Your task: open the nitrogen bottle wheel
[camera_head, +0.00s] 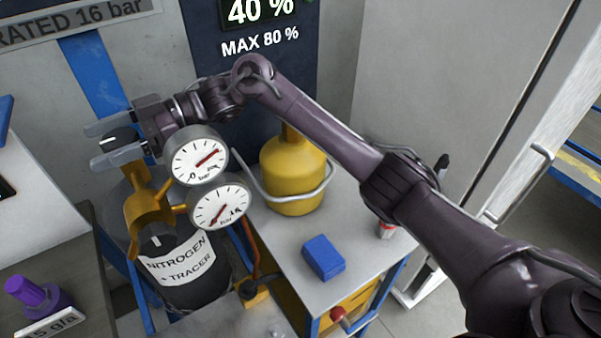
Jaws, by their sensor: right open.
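The nitrogen bottle (195,292) is a dark cylinder with a white "NITROGEN TRACER" label, standing at the lower left. A yellow valve guard (143,212) rises above it. The dark bottle wheel (121,138) with a small white mark is partly visible at the top, between the fingers of my right gripper. My right gripper (100,147) is open, with one finger on either side of the wheel; I cannot tell if they touch it. Two round gauges, an upper one (195,158) and a lower one (220,207), sit right of the guard. My left gripper is not in view.
A grey-topped cart (290,240) holds a yellow bottle (293,180) and a blue block (323,257). A red-knobbed handle (338,315) is at its front. A purple object (35,292) stands at lower left. A grey cabinet door (450,90) is at right.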

